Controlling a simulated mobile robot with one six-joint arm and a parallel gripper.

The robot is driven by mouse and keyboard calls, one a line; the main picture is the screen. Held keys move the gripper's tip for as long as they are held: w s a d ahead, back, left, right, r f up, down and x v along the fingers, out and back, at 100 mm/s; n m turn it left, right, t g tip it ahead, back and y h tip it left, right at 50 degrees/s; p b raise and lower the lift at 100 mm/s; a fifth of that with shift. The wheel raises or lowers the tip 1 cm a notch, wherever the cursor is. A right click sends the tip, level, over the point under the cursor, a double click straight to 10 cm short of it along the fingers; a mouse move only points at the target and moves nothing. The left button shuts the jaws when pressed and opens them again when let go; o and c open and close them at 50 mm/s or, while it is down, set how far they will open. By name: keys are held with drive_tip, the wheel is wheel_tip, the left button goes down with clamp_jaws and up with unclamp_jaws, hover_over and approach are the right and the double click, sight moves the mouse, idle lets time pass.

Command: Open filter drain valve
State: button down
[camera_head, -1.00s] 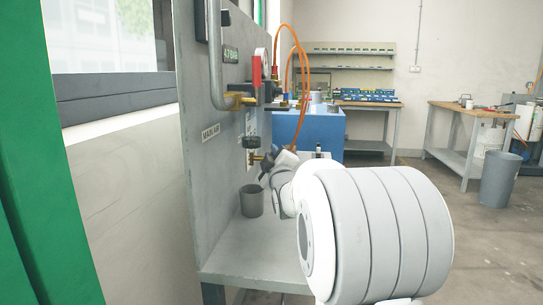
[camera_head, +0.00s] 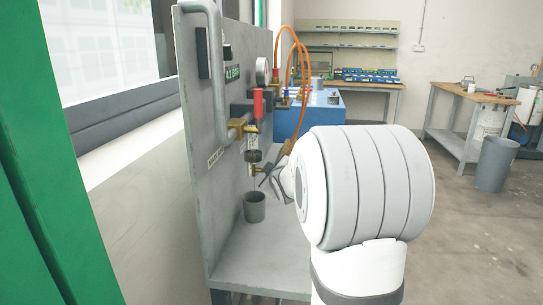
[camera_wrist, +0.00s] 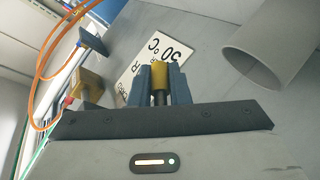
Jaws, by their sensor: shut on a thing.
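The filter (camera_head: 252,143) is on the grey panel, with a dark ring low on its bowl. The small brass drain valve (camera_head: 257,169) sits beneath it, above a grey cup (camera_head: 254,207) on the bench shelf. My gripper (camera_wrist: 161,82) is shut on the brass knob (camera_wrist: 160,76) of the drain valve, one finger on each side. In the head view my gripper (camera_head: 268,176) is at the valve, partly hidden by my arm. The cup's open mouth shows at the upper right of the wrist view (camera_wrist: 262,58).
A red-handled valve (camera_head: 258,103) and a grey pipe (camera_head: 217,75) are on the panel above the filter. Orange hoses (camera_head: 304,70) loop towards a blue machine (camera_head: 322,115) behind. Floor at the right is clear up to a workbench (camera_head: 455,145) and grey bin (camera_head: 495,164).

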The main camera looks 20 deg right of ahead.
drive_tip(key=shift+s+a+f+m+g+y+p, duration=0.1)
drive_tip(key=shift+s+a+m+g+y+p, duration=0.45)
drive_tip(key=shift+p, duration=3.25)
drive_tip(key=shift+w+d+n+g+y+p, duration=0.2)
drive_tip(key=shift+g+p, duration=0.7)
drive_tip(key=shift+p, duration=2.95)
drive_tip(key=shift+s+a+f+m+g+y+p, duration=0.2)
drive_tip(key=shift+g+p, duration=0.55)
drive_tip(key=shift+p, duration=3.05)
drive_tip(key=p, duration=0.4)
drive_tip(key=shift+s+d+g+y, duration=0.1)
drive_tip(key=shift+g+y, duration=0.15)
drive_tip(key=shift+g, duration=0.15)
drive_tip(key=shift+f+p, duration=0.1)
drive_tip(key=shift+p, duration=0.45)
drive_tip(key=shift+f+m+g+p, duration=0.25)
drive_tip(key=shift+f+g+p, duration=0.05)
drive_tip(key=shift+p, duration=0.75)
drive_tip(key=c, duration=1.4)
unclamp_jaws()
drive_tip(key=shift+o, duration=0.2)
drive_tip(key=shift+s, duration=0.1)
drive_tip(key=v, duration=0.7)
drive_tip(key=shift+s+r+p, duration=0.25)
drive_tip(key=shift+r+p, duration=0.05)
